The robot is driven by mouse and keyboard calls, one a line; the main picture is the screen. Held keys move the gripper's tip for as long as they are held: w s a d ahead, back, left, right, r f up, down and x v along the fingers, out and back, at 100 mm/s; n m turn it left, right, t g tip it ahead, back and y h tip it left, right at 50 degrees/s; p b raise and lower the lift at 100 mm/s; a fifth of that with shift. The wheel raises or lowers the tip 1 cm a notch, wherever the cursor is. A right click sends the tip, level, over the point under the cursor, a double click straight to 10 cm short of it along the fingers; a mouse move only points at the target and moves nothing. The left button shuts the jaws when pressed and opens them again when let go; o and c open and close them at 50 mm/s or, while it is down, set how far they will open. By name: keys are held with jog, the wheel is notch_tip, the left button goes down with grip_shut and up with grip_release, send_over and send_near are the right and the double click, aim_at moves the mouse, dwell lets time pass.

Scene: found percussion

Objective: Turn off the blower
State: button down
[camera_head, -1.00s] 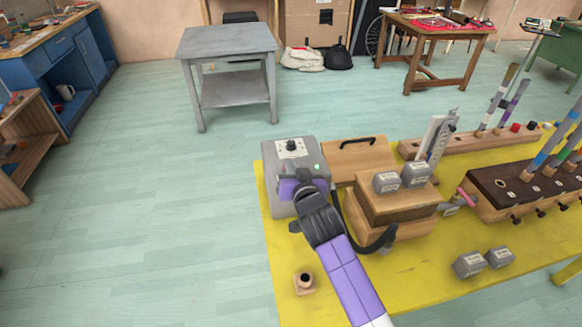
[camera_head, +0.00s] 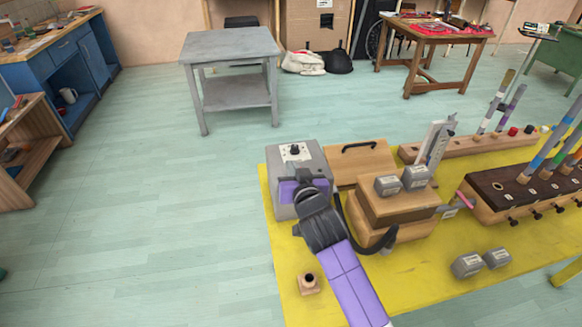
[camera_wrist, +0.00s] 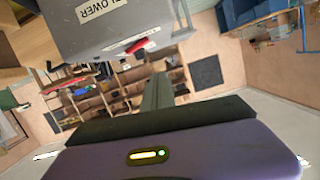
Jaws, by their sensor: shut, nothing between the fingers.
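The blower (camera_head: 314,154) is a grey box on the far left corner of the yellow table, with a dark knob (camera_head: 294,150) on a white plate on top. In the wrist view the blower (camera_wrist: 85,35) appears upside down, with a "BLOWER" label and a red lever-like part (camera_wrist: 138,45) at its edge. My gripper (camera_head: 304,177) is at the blower's near side, its purple body hiding part of it. In the wrist view the gripper's grey fingers (camera_wrist: 158,90) are shut and empty, just below the red part. I cannot tell whether they touch it. No green light shows on the blower.
To the right of the blower stand a wooden bellows-like box (camera_head: 395,205) with grey weights on top and a dark hose beside it. Two grey weights (camera_head: 467,265) and a small wooden block (camera_head: 309,284) lie nearer. The yellow table (camera_head: 420,285) has free room in front.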

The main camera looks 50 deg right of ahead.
jog(key=b+v, duration=0.1)
jog(key=v, duration=0.6)
jog(key=shift+w+a, duration=0.15)
jog(key=shift+a, duration=0.05)
notch_tip(320, 180, up, 4)
jog(key=a+n+t, duration=0.1)
jog(key=t, duration=0.1)
jog(key=s+a+f+n+t+y, duration=0.2)
jog(key=s+a+n+t, duration=0.1)
jog(key=s+a, duration=0.6)
jog(key=s+a+f+n+g+y, duration=0.1)
jog(key=s+a+f+n+y, duration=0.1)
jog(key=s, duration=0.9)
jog(key=s+a+f+n+g+y, duration=0.1)
jog(key=s+a+f+g+y, duration=0.1)
jog(key=s+a+y, duration=0.2)
jog(key=s+a, duration=0.3)
jog(key=s, duration=0.4)
jog(key=shift+s+f+n, duration=0.2)
jog(key=shift+f+n, duration=0.2)
jog(key=shift+d, duration=0.2)
